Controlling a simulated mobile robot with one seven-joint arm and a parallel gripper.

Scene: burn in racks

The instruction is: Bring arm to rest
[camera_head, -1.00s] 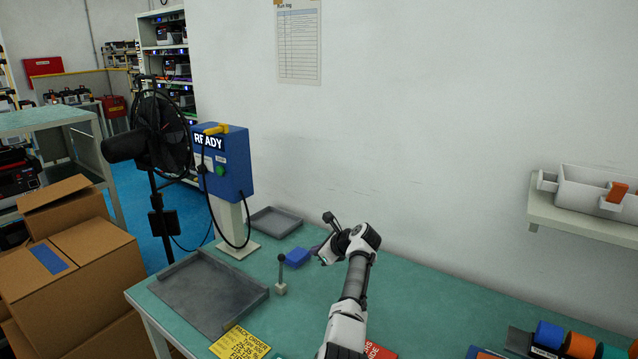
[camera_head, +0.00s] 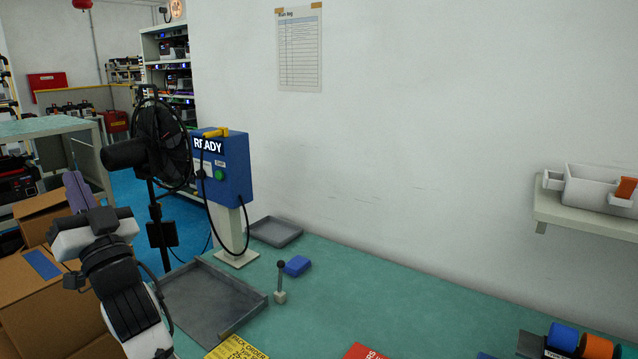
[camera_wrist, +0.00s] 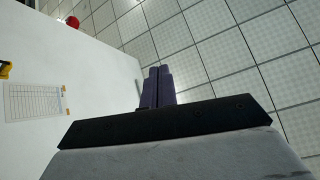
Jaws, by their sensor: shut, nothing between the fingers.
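My arm shows at the lower left in the head view, bent and raised in front of the cardboard boxes. My gripper (camera_head: 78,190) points upward at its end, with purple fingers. In the wrist view the two fingers of my gripper (camera_wrist: 157,86) stand side by side, shut, with nothing between them. The wrist view looks up at the tiled ceiling (camera_wrist: 220,50) and the white wall (camera_wrist: 80,75).
A black fan (camera_head: 165,140) and cardboard boxes (camera_head: 50,310) stand at left. The bench's middle is clear.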

